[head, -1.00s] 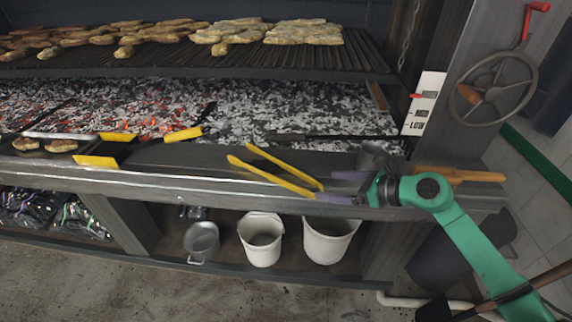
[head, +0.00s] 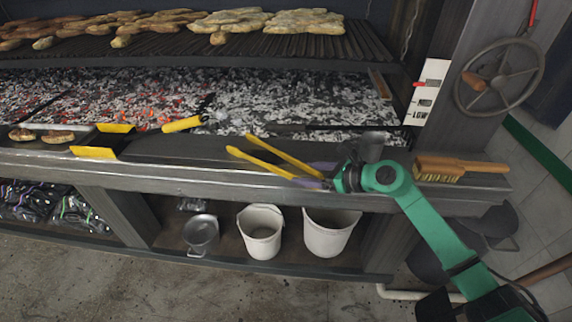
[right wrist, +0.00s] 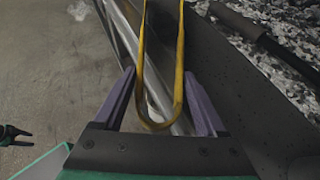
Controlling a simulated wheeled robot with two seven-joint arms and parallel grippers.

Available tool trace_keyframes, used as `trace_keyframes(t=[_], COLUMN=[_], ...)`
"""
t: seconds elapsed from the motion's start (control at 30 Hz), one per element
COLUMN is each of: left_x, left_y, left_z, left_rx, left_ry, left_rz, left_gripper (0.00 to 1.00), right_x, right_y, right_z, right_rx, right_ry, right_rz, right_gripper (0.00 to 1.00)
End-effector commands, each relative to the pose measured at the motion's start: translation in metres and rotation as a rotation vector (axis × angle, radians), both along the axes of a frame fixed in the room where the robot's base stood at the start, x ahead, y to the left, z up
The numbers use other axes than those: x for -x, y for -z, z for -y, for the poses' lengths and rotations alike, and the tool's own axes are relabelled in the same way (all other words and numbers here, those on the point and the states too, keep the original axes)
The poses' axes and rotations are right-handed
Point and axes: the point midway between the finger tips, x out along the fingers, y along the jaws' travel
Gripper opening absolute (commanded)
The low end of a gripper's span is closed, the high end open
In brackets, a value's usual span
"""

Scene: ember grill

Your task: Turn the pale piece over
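The yellow tongs (head: 268,157) lie on the front ledge of the grill, bend to the right and spread tips to the left. My right gripper (head: 322,175) is open, with its purple fingers on either side of the bend. In the right wrist view the tongs' bend (right wrist: 159,124) sits between the fingers, very close to both; I see no clear grip. A small dark two-pronged gripper at the left edge of that view, apparently my left (right wrist: 18,136), is parted and empty. Pale flat pieces (head: 305,21) lie on the upper rack; I cannot tell which is the task's piece.
Two browned round pieces (head: 56,137) sit at far left beside yellow-handled ware (head: 95,152). Glowing coals (head: 270,100) lie behind the ledge. A wooden-handled brush (head: 460,166) and a dark cup (head: 370,146) are near my right arm. Buckets (head: 262,233) stand below.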

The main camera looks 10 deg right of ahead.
Motion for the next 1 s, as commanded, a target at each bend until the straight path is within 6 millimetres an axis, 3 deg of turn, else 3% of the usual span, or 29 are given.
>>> trace_keyframes(t=[0.03,0.07,0.13,0.3,0.9,1.0], left_x=[0.0,0.0,0.0,0.0,0.0,0.0], left_y=[0.0,0.0,0.0,-0.008,-0.071,-0.071], left_z=[0.0,0.0,0.0,0.0,0.0,0.0], left_rx=[0.0,0.0,0.0,0.0,0.0,0.0], left_ry=[0.0,0.0,0.0,0.0,-0.001,-0.001], left_rz=[0.0,0.0,0.0,0.001,0.0,0.0], left_gripper=[0.5,0.5,0.5,0.5,0.5,0.5], right_x=[0.0,0.0,0.0,0.0,0.0,0.0], right_y=[0.0,0.0,0.0,-0.011,-0.101,-0.103], right_z=[0.0,0.0,0.0,0.0,0.0,0.0], right_rx=[0.0,0.0,0.0,0.001,0.0,-0.001], right_ry=[0.0,0.0,0.0,0.0,0.0,0.0], right_rz=[0.0,0.0,0.0,0.002,0.003,0.001], right_gripper=[0.66,0.57,0.57,0.32,0.31,0.31])
